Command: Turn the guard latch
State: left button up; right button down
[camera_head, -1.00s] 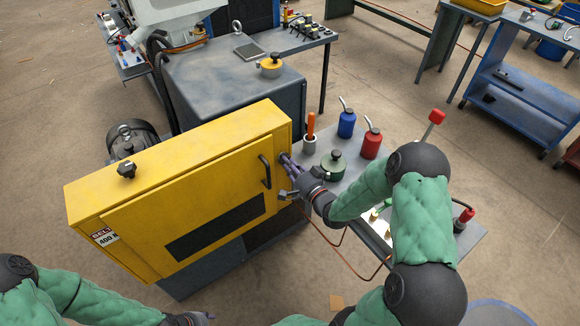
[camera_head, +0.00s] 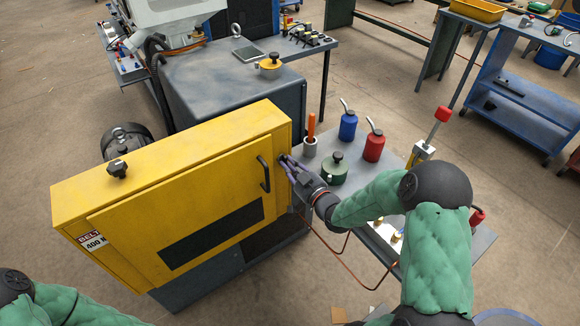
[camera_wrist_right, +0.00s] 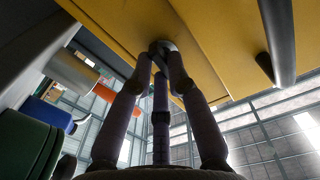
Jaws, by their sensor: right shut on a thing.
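The yellow belt guard (camera_head: 130,198) stands at the left-centre, its door closed, with a dark vertical handle (camera_head: 264,173) near the door's right edge. The guard latch (camera_wrist_right: 160,47) shows as a small dark knob on the yellow face in the right wrist view; in the head view my fingers mostly hide it. My right gripper (camera_head: 287,163) is at the guard's right end, its fingers shut on the latch, and the fingers also show in the right wrist view (camera_wrist_right: 160,70). How far the latch is turned cannot be told. My left gripper is out of view; only part of that arm shows at the lower left.
Right of the guard, a grey side table (camera_head: 398,170) holds a blue oil can (camera_head: 348,126), a red oil can (camera_head: 373,147), a green pot (camera_head: 334,171) and a cup (camera_head: 310,147) with an orange-handled tool. A red-knobbed lever (camera_head: 442,115) rises near my right arm.

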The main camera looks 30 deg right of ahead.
jog(key=c, duration=1.3)
grip_release()
jog(key=shift+d+r, duration=0.1)
jog(key=shift+r, duration=0.05)
jog(key=shift+c, duration=0.2)
jog(key=s, duration=0.6)
jog(key=shift+d, duration=0.15)
jog(key=shift+s+f, duration=0.1)
jog(key=shift+f, duration=0.1)
jog(key=s, duration=1.1)
jog(key=shift+s+d, duration=0.4)
jog(key=shift+d, duration=0.05)
